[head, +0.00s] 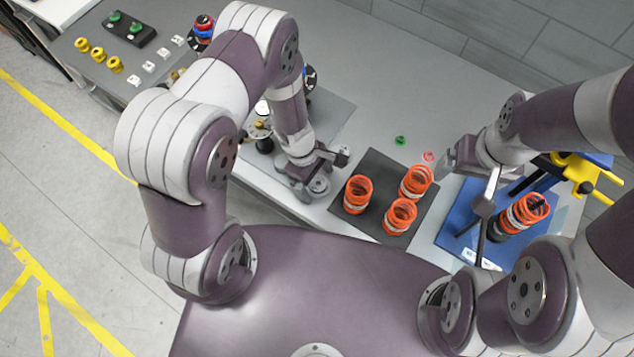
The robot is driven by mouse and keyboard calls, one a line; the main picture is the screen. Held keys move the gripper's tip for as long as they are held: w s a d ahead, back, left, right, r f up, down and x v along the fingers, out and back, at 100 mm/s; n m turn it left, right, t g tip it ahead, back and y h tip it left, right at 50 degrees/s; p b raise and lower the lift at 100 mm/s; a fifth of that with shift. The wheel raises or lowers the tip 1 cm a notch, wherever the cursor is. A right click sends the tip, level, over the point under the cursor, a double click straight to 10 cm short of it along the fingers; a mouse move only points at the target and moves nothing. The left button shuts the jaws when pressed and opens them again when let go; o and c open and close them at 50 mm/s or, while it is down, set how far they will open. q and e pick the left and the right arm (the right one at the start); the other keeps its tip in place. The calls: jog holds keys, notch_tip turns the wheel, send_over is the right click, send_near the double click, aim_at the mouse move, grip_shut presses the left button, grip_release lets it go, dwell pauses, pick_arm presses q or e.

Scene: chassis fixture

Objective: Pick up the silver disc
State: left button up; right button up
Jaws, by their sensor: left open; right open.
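A small silver disc (319,185) appears to lie on the grey table, just left of the dark mat. My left gripper (316,175) is open, right over and around the disc, and its fingers hide part of it. I cannot tell whether the fingers touch it. My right gripper (468,182) is open and empty, at the left edge of the blue board, right of the orange springs.
Three orange springs (358,194) stand on a dark mat (374,163). A blue board (459,215) carries another orange spring (525,210) and a yellow clamp (580,170). A green ring (400,140) lies behind the mat. Yellow parts (97,54) sit at the far left.

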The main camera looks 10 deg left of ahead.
pick_arm(q)
jog(key=shift+d, duration=0.15)
jog(key=c, duration=1.2)
